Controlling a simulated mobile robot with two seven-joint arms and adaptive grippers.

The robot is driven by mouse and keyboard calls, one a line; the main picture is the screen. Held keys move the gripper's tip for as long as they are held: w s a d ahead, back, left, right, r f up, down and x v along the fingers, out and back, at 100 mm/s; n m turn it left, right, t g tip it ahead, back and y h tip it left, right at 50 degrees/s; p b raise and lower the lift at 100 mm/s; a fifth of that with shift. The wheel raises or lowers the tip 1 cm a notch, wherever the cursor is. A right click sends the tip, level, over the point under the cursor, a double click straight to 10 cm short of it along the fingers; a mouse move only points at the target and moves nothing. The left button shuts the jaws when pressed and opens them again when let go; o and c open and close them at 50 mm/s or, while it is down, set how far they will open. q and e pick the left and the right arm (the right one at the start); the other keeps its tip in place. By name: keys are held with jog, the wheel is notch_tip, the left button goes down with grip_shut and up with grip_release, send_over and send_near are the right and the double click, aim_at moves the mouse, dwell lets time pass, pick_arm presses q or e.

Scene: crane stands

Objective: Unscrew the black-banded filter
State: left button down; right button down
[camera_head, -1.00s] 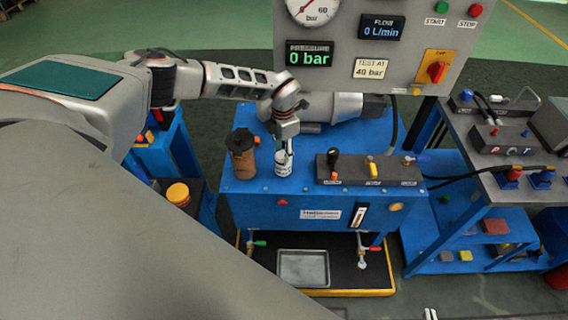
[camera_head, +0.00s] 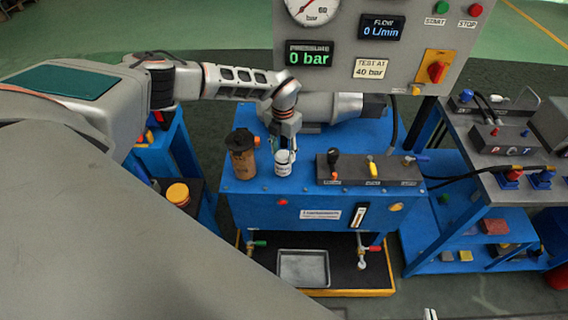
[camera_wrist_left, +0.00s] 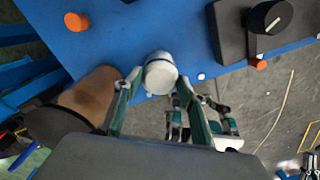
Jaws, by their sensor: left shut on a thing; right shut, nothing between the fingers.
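A white filter (camera_head: 284,168) with dark markings stands upright on the blue bench. My left gripper (camera_head: 285,153) comes down over it. In the left wrist view the fingers of my left gripper (camera_wrist_left: 158,88) are shut on the sides of the white filter (camera_wrist_left: 161,74), whose round pale top shows between them. A brown filter (camera_head: 243,166) with a dark top stands just left of the white one, apart from it. Only a small part of my right gripper (camera_head: 430,314) shows at the bottom edge of the head view. It is shut and empty, away from the bench.
A gauge panel (camera_head: 370,45) reading 0 bar rises behind the blue bench (camera_head: 260,209). A metal tray (camera_head: 302,268) lies below the bench. A side table stands right.

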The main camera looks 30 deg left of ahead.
pick_arm(q)
jog(key=n, duration=0.4)
jog(key=shift+n, duration=0.7)
jog(key=n, duration=0.2)
jog(key=shift+n, duration=0.3)
jog(key=shift+r+n, duration=0.1)
jog(key=shift+n, duration=1.1)
jog(key=shift+n, duration=0.5)
jog(key=n, duration=0.4)
